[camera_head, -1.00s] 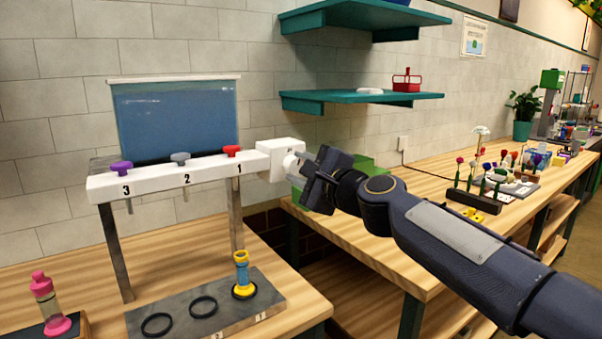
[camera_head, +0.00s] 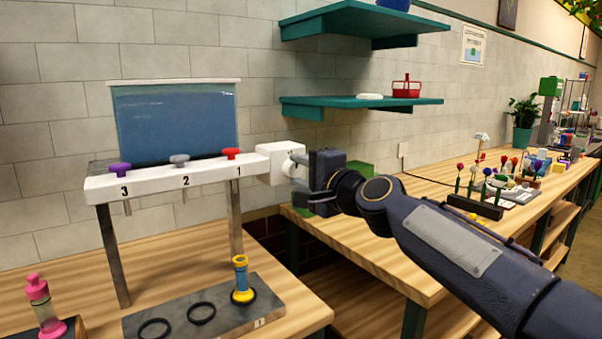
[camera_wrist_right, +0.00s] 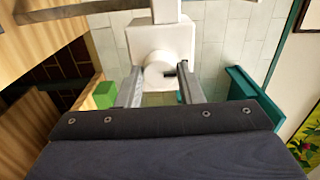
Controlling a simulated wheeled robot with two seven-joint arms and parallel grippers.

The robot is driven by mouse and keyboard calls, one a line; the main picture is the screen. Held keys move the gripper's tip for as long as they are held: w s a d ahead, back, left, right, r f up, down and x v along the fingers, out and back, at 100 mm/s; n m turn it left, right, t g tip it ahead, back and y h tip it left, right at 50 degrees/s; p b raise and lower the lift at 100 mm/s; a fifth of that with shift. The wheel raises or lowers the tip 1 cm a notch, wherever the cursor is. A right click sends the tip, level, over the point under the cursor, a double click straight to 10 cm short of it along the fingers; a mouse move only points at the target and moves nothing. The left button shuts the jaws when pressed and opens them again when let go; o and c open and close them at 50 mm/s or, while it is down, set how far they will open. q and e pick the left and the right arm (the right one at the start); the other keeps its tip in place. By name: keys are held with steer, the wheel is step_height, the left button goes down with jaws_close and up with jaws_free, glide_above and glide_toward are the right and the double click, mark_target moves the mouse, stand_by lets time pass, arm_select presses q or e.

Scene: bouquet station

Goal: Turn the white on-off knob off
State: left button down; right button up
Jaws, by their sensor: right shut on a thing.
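The white on-off knob (camera_wrist_right: 158,74) sits on the end of the white box (camera_wrist_right: 163,40) at the right end of the dispenser rail. In the right wrist view it shows as a round white face with a dark mark, between the two fingers. My right gripper (camera_head: 298,171) is at the box's right side, its fingers shut on the knob; the fingers also show in the right wrist view (camera_wrist_right: 158,86). In the head view the fingers and gripper body partly hide the knob. My left gripper is not in view.
A yellow-and-blue vial (camera_head: 241,280) stands on the dark slab below. A teal shelf (camera_head: 360,103) hangs above right, and a wooden bench (camera_head: 400,235) lies under my arm.

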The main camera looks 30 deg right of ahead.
steer(key=o, duration=1)
steer(key=shift+c, duration=0.2)
steer(key=s, duration=0.7)
steer(key=shift+s+d, duration=0.3)
steer(key=shift+s, duration=0.1)
